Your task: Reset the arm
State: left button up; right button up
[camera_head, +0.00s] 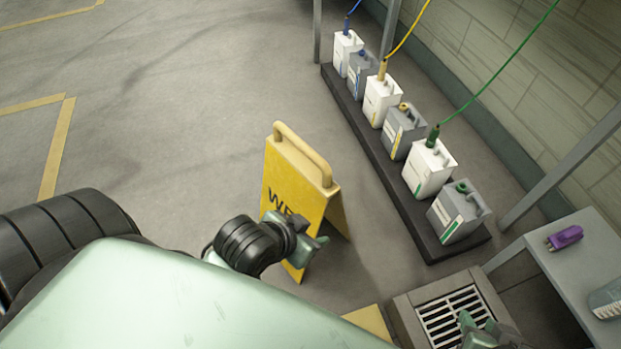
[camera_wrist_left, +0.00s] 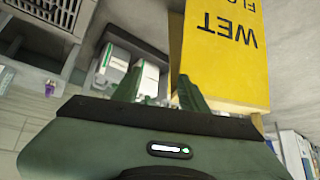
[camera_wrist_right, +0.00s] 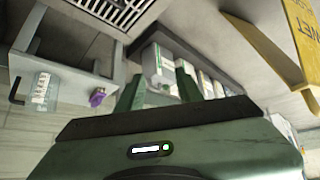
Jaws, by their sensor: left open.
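My left gripper (camera_head: 312,240) hangs in front of the yellow wet-floor sign (camera_head: 290,185) in the head view. In the left wrist view its two fingers (camera_wrist_left: 158,92) stand apart with nothing between them, and the sign (camera_wrist_left: 225,60) is close beside them. I cannot tell whether the gripper touches the sign. My right gripper (camera_head: 478,326) shows partly at the bottom edge of the head view, over the floor drain. In the right wrist view its fingers (camera_wrist_right: 156,90) are apart and empty.
A dark tray (camera_head: 390,180) with several white and grey jugs runs along the wall. A grey table (camera_head: 590,255) at the right holds a purple item (camera_head: 565,238) and a clear container (camera_head: 606,300). A floor drain (camera_head: 455,310) lies beside it. The floor at the left is clear.

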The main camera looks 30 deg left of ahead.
pick_arm(q)
jog(key=shift+w, duration=0.1)
dwell(0.3)
jog(key=s+f+g+p, duration=0.3)
jog(key=s+f+p, duration=0.1)
jog(key=f+p, duration=0.9)
pick_arm(e)
jog(key=s+f+g, duration=0.3)
jog(key=s+f, duration=0.1)
jog(key=f, duration=0.9)
pick_arm(q)
jog(key=s+a+f+g+p, duration=0.1)
jog(key=s+a+f+p, duration=0.1)
jog(key=s+p, duration=0.4)
jog(key=s+a+f+g+y+p, duration=0.1)
jog(key=s+f+p, duration=0.4)
jog(key=s, duration=0.9)
jog(key=shift+s+a+f+g+p, duration=0.2)
jog(key=shift+s+a+g+p, duration=0.1)
jog(key=shift+a+g+p, duration=0.55)
pick_arm(e)
jog(key=s+d+f+g, duration=0.1)
jog(key=s+d+f, duration=0.1)
jog(key=s, duration=0.8)
jog(key=s+d+f+g+h, duration=0.1)
jog(key=s+f, duration=0.4)
jog(key=s, duration=0.5)
jog(key=shift+s+d+f+g, duration=0.2)
jog(key=shift+s+d+g, duration=0.1)
jog(key=shift+d+g, duration=0.55)
